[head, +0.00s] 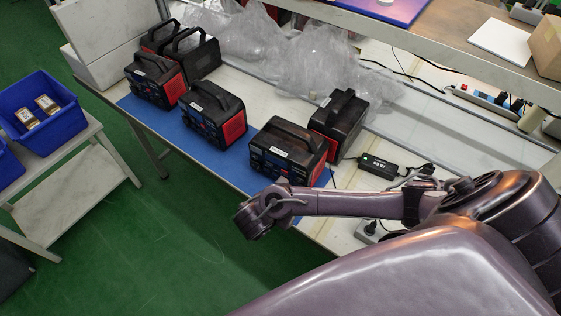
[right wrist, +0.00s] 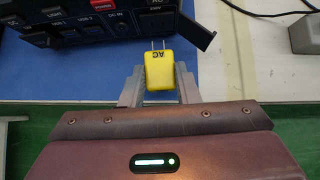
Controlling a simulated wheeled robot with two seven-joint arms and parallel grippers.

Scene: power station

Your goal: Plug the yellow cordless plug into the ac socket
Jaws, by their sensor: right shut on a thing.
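The yellow plug (right wrist: 158,71), marked AC, is in the right wrist view with its two metal prongs pointing up the picture. My right gripper (right wrist: 159,77) is shut on its sides. The prongs are apart from the dark power station (right wrist: 75,22) ahead, whose panel has labels and a red POWER label. A dark flap (right wrist: 195,32) stands out at the panel's right end by the AC label; the socket holes cannot be made out. In the head view the power station (head: 288,148) is beyond my right wrist; the plug is hidden there. My left gripper is not in view.
Several other power stations (head: 212,116) stand on the blue mat (head: 240,166). A black adapter with a cable (head: 382,168) lies to the right. Clear plastic wrap (head: 315,60) is behind. A blue bin (head: 45,115) stands on a side table at left.

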